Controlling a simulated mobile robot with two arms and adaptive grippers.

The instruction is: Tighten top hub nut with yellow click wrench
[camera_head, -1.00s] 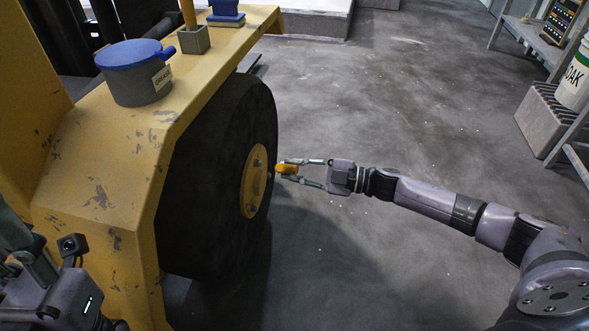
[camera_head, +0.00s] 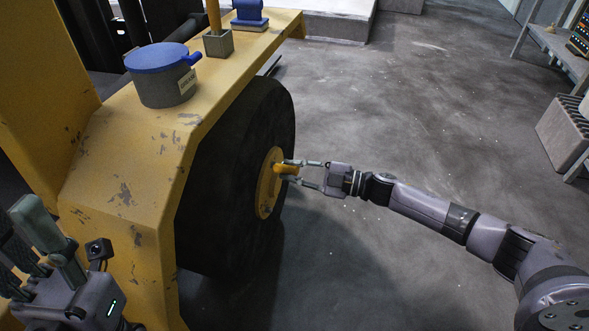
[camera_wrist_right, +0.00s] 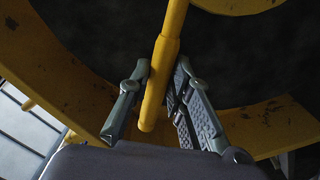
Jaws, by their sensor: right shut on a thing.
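The yellow click wrench (camera_head: 287,169) is in my right gripper (camera_head: 292,171), which is shut on it beside the wheel's yellow hub (camera_head: 265,195). In the right wrist view the wrench (camera_wrist_right: 158,85) runs up between the two fingers (camera_wrist_right: 157,92), its lower end by the palm. The wrench's far end leaves the top of that view. The top hub nut cannot be made out, and I cannot tell whether the wrench is on it. My left gripper (camera_head: 38,245) is at the lower left, apart from the wheel; its opening is unclear.
The black tyre (camera_head: 225,185) sits under the worn yellow fender (camera_head: 130,165). A grey pot with a blue lid (camera_head: 165,75), a grey block (camera_head: 218,43) holding a yellow rod and a blue object (camera_head: 250,15) stand on it. The floor (camera_head: 420,110) right of the wheel is clear.

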